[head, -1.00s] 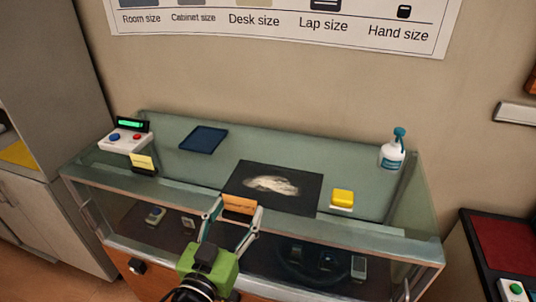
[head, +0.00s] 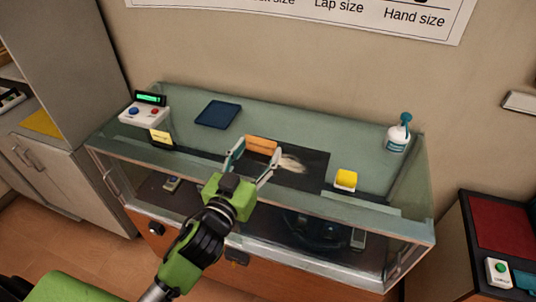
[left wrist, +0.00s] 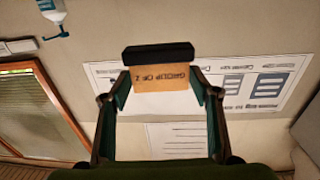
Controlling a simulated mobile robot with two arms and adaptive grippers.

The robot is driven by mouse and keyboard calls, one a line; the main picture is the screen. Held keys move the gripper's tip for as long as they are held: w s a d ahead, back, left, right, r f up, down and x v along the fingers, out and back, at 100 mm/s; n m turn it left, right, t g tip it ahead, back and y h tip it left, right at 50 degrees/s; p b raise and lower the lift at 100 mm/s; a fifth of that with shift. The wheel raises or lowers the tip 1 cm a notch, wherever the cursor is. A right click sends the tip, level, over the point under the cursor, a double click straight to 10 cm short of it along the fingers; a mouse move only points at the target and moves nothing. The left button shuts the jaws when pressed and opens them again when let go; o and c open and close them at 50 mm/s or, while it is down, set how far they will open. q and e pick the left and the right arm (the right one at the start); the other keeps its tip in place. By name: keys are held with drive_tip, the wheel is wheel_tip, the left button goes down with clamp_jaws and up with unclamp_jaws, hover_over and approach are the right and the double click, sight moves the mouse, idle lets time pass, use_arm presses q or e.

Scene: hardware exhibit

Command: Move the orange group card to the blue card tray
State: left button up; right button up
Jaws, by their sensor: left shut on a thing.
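The orange group card (head: 262,145) is held between the fingers of my left gripper (head: 257,150), over the black mat on the glass case. In the left wrist view the card (left wrist: 162,82) reads "GROUP OF 2" upside down and has a black strip (left wrist: 158,54) along its upper edge. My left gripper's fingers (left wrist: 160,92) close on its two sides. The blue card tray (head: 218,114) lies flat on the glass top, left of and behind the card; it looks empty. My right gripper is not in view.
A button box (head: 144,114) and a small yellow card (head: 160,137) stand on the left of the case. The black mat (head: 312,165) bears a pale patch. Glass around the tray is clear.

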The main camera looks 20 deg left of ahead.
sight(262, 143)
use_arm(q)
drive_tip(key=w+f+b, duration=0.2)
drive_tip(key=w+f, duration=0.1)
drive_tip(key=w, duration=0.1)
drive_tip(key=w+a+f+b, duration=0.1)
drive_tip(key=w+f+b, duration=0.1)
drive_tip(key=w+b, duration=0.1)
drive_tip(key=w+f+b, duration=0.2)
drive_tip(key=w+f, duration=0.1)
drive_tip(key=w, duration=0.2)
drive_tip(key=shift+a+f+b, duration=0.2)
drive_tip(key=shift+f+b, duration=0.1)
drive_tip(key=shift+b, duration=0.1)
drive_tip(key=shift+w+f+b, duration=0.1)
drive_tip(key=shift+f+b, duration=0.2)
drive_tip(key=shift+f, duration=0.05)
wheel_tip(262, 143, down, 3)
drive_tip(key=b, duration=0.2)
drive_tip(key=shift+w+b, duration=0.15)
drive_tip(key=shift+b, duration=0.2)
drive_tip(key=shift+r, duration=0.15)
drive_tip(key=shift+f, duration=0.25)
drive_tip(key=o, duration=1)
drive_tip(key=shift+o, duration=0.2)
